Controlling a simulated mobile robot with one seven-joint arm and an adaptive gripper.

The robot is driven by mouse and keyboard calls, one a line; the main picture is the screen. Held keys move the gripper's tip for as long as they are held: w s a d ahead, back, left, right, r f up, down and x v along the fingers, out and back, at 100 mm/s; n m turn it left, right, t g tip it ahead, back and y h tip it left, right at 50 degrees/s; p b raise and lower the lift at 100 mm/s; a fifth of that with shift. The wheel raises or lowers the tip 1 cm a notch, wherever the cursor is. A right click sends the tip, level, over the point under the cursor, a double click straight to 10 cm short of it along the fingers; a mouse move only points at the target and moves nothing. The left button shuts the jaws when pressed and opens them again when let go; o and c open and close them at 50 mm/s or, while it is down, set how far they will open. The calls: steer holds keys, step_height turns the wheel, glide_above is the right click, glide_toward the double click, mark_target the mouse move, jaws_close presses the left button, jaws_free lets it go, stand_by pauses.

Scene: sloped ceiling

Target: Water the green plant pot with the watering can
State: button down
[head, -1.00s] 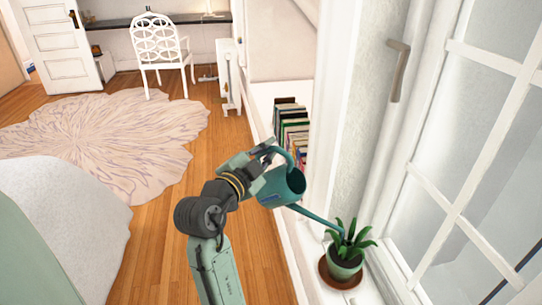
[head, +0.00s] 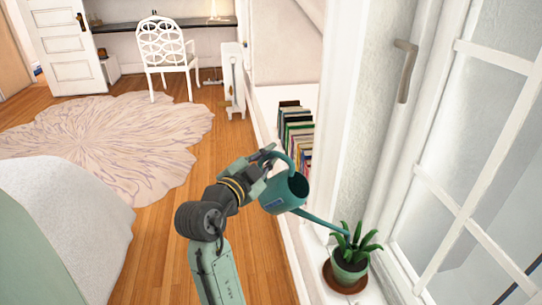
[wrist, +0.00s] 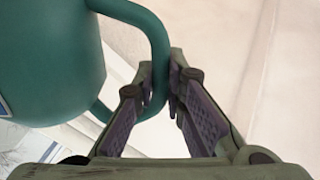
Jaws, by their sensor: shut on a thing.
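The teal watering can (head: 284,195) is held in the air by its handle in my gripper (head: 268,158). In the wrist view my gripper (wrist: 160,85) is shut on the can's curved handle, and the can's body (wrist: 55,60) fills the upper left. The can is tilted with its spout (head: 325,222) sloping down to the right. The spout's end is at the leaves of the green plant pot (head: 349,267). Whether it touches them, and whether water flows, I cannot tell. The pot stands upright on a brown saucer (head: 345,287) on the window sill.
A window (head: 465,170) with a handle (head: 406,72) rises to the right of the pot. Several books (head: 296,130) stand in a row on the ledge behind the can. A bed (head: 60,225) is at the left, with open wooden floor (head: 165,235) between.

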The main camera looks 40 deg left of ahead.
steer(key=a+f+n+b, duration=0.1)
steer(key=a+f+n, duration=0.3)
steer(key=f+n, duration=0.4)
step_height(320, 180, down, 4)
steer(key=shift+s+r+h, duration=0.2)
steer(key=shift+s+h, duration=0.05)
steer(key=shift+h, duration=0.05)
